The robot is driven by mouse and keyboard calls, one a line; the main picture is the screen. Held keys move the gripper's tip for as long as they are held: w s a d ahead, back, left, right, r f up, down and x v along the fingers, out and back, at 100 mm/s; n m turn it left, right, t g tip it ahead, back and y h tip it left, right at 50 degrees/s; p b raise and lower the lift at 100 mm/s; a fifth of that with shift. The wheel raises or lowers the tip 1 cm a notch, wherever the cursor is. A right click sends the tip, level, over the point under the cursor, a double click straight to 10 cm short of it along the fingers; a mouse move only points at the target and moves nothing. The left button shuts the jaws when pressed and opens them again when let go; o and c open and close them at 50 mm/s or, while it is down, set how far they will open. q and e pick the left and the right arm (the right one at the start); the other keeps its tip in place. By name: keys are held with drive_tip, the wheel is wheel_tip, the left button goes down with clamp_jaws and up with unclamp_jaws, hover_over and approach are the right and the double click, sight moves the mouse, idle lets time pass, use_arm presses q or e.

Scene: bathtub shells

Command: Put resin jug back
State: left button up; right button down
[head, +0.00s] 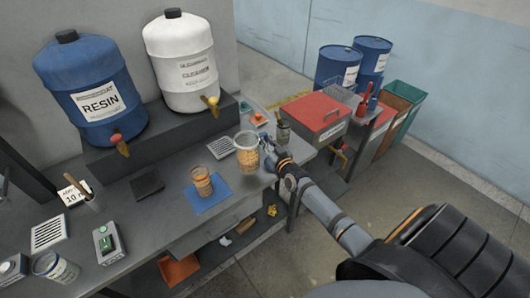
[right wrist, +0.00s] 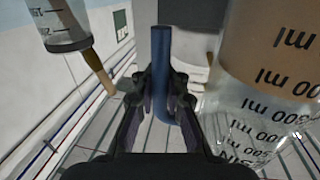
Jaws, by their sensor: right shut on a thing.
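The clear resin jug (head: 246,143), with measuring marks, stands upright near the front edge of the grey bench, or just above it; I cannot tell which. My right gripper (head: 277,163) is beside it on its right. In the right wrist view, the right gripper (right wrist: 160,110) is shut on the jug's blue handle (right wrist: 161,70). The jug's wall (right wrist: 265,85) with its "ml" marks fills the right side, and a tan band shows in it. My left gripper is not in view.
A slatted grey tray (head: 220,147) lies behind the jug. A cup of amber liquid (head: 201,182) stands on a blue mat (head: 210,202). A blue RESIN drum (head: 90,90) and a white drum (head: 182,62) stand on a raised ledge. A small can (head: 283,131) stands right of the jug.

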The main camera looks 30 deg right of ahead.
drive_tip(key=f+b, duration=0.2)
drive_tip(key=w+f+b, duration=0.1)
drive_tip(key=f+b, duration=0.1)
drive_tip(key=shift+d, duration=0.1)
drive_tip(key=shift+s+r, duration=0.1)
drive_tip(key=shift+r, duration=0.1)
drive_tip(key=shift+f, duration=0.1)
drive_tip(key=c, duration=1.8)
unclamp_jaws()
drive_tip(key=shift+f, duration=0.15)
drive_tip(key=shift+c, duration=0.2)
drive_tip(key=o, duration=0.5)
drive_tip(key=shift+c, duration=0.2)
